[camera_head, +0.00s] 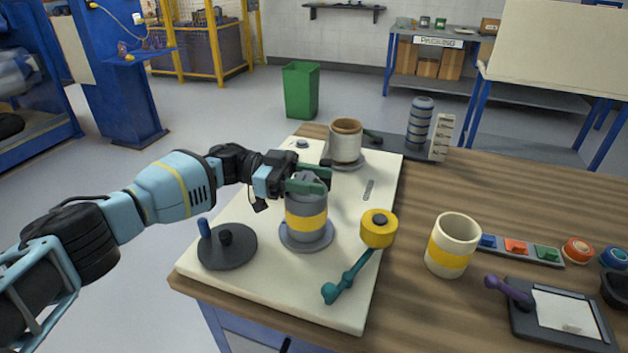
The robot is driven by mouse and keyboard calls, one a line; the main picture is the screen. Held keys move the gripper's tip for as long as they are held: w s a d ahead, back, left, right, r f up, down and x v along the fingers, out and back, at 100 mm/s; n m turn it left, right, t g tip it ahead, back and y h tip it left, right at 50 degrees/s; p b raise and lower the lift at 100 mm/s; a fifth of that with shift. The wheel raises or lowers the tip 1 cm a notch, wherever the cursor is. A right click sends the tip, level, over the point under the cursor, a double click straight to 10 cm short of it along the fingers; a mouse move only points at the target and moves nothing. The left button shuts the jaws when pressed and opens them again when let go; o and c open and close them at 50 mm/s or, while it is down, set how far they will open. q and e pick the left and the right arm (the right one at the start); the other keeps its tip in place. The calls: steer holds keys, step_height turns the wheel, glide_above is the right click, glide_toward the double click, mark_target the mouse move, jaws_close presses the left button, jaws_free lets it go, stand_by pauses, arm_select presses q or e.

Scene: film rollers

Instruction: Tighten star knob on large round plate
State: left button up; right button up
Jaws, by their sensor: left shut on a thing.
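A grey roller with a yellow band (306,223) stands upright on a round grey base plate (300,245) on the white board. My left gripper (308,180), with green fingers, is at the top of this roller. It is shut on a grey part there, and the fingers hide most of that part. I cannot tell whether it is a star knob. My right gripper is not in view.
A yellow roller on a teal crank arm (351,276) is right of the grey roller. A cream roller (346,143) stands behind. A cream cup with a yellow band (451,253) and a tablet (565,313) are on the wooden table. The board's front middle is clear.

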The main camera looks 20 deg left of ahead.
arm_select(q)
steer(key=o, duration=1)
steer(key=shift+d, duration=0.1)
steer(key=a+b, duration=0.1)
steer(key=a, duration=0.7)
steer(key=shift+b, duration=0.35)
